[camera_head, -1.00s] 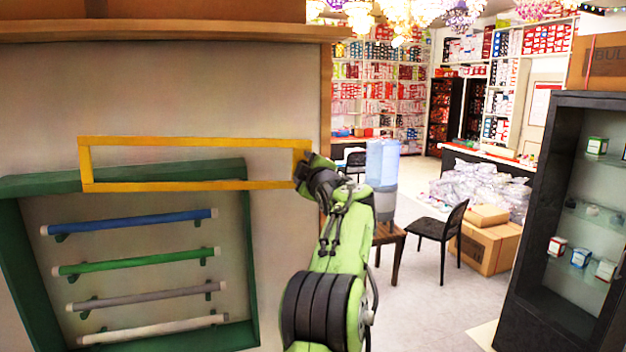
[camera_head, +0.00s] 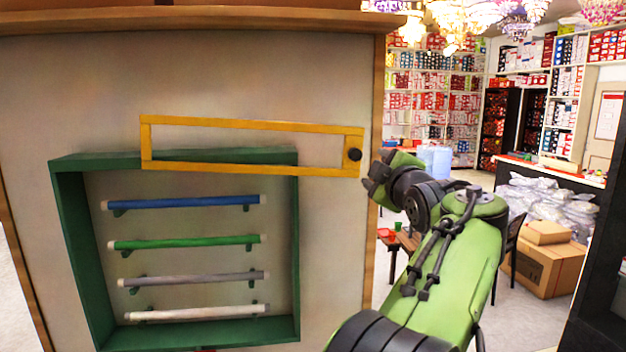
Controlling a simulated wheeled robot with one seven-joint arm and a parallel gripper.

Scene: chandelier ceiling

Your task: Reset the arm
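My arm is green and black and reaches up from the lower right. My gripper (camera_head: 374,178) is at its end, just right of the yellow frame (camera_head: 250,125) and apart from it. Nothing shows held in my gripper. It is seen from behind and the side, so the gap between its fingers is unclear.
A green-framed recess (camera_head: 75,240) holds blue, green, grey and white bars. The panel's wooden right edge (camera_head: 375,240) is close to my gripper. Behind are a cardboard box (camera_head: 548,272), a black chair (camera_head: 513,250) and stocked shelves (camera_head: 440,100). A dark cabinet (camera_head: 600,290) stands at right.

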